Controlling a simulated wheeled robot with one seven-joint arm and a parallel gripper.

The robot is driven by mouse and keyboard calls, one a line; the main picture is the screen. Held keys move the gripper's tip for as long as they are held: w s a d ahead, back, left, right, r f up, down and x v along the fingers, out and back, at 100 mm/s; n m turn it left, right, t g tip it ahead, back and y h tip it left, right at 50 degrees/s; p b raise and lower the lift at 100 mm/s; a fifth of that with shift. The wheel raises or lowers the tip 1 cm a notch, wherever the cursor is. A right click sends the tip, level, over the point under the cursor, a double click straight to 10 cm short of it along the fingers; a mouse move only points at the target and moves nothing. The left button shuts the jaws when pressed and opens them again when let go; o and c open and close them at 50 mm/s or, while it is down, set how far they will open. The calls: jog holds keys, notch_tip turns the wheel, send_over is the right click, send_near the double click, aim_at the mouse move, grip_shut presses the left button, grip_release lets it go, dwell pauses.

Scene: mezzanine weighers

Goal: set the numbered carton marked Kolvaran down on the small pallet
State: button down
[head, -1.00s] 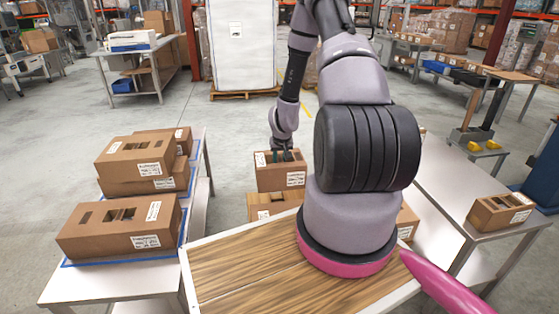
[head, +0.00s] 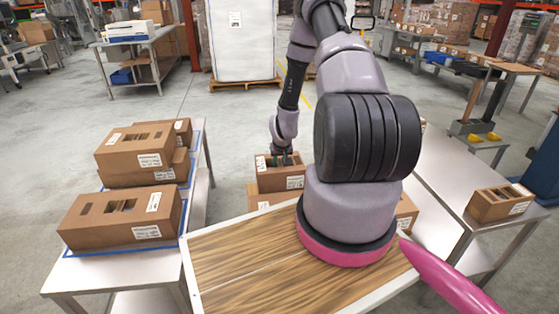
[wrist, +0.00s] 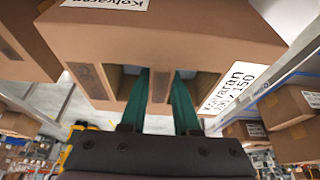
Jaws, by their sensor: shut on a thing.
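The carton marked Kolvaran (wrist: 150,40) is brown, with white labels and cut-out slots. It fills the top of the wrist view. In the head view it is the small brown carton (head: 283,181) hanging beyond the wood-topped table. My gripper (head: 281,158) is above it, its green fingers (wrist: 160,90) reaching into two slots and shut on the strip between them. Another brown carton (head: 262,201) shows just below the held one; I cannot tell whether they touch. I cannot make out the small pallet; my arm and the cartons hide much of that area.
A wood-topped table (head: 235,268) stands in front. A left bench (head: 85,284) carries several cartons (head: 125,218). A right bench (head: 440,190) holds one carton (head: 497,203). A white bulk bag (head: 242,40) stands on a wooden pallet (head: 246,86) behind. Open floor lies between.

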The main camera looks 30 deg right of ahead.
jog(key=shift+f, duration=2.65)
jog(key=shift+f, duration=0.2)
jog(key=c, duration=0.6)
grip_release()
jog(key=shift+o, duration=0.2)
